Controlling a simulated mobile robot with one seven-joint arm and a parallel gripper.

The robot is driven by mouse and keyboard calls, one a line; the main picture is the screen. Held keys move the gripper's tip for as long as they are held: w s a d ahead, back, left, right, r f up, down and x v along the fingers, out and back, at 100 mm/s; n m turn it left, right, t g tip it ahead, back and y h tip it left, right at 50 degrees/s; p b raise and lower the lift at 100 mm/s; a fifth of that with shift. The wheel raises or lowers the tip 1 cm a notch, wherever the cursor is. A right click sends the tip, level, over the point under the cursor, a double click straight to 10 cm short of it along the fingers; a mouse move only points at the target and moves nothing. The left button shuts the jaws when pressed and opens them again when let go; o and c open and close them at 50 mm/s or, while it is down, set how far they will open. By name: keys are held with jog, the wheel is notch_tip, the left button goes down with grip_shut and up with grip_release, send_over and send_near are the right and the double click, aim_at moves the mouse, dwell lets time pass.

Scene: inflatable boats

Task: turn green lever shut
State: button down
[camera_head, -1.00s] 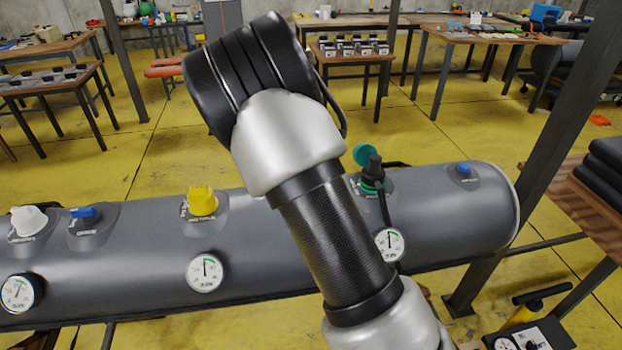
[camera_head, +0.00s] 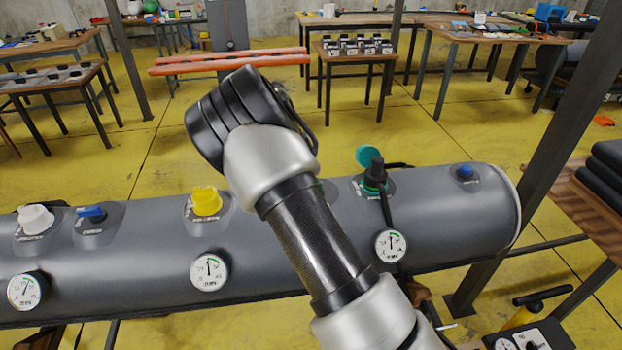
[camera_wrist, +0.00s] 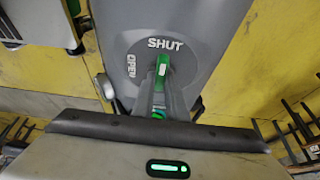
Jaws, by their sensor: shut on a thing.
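The green lever (camera_wrist: 163,68) shows in the wrist view on a round grey fitting, with its tip pointing up at the word SHUT (camera_wrist: 165,43). The word OPEN (camera_wrist: 132,66) is to its left. My gripper (camera_wrist: 160,88) is shut on the lever, and its fingers cover the lever's lower part. In the head view my arm hides both the lever and my gripper. The grey inflatable tube (camera_head: 450,225) lies across that view behind my arm.
On the tube are a white cap (camera_head: 36,219), a blue lever (camera_head: 91,212), a yellow cap (camera_head: 206,200), a black hose fitting (camera_head: 376,172) and several gauges, including one (camera_head: 390,245) right of my arm. A dark post (camera_head: 545,150) stands at right.

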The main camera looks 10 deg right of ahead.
dwell(0.4)
jog(key=c, duration=1.8)
grip_release()
jog(key=shift+o, duration=0.2)
jog(key=v, duration=1.7)
jog(key=shift+r, duration=0.25)
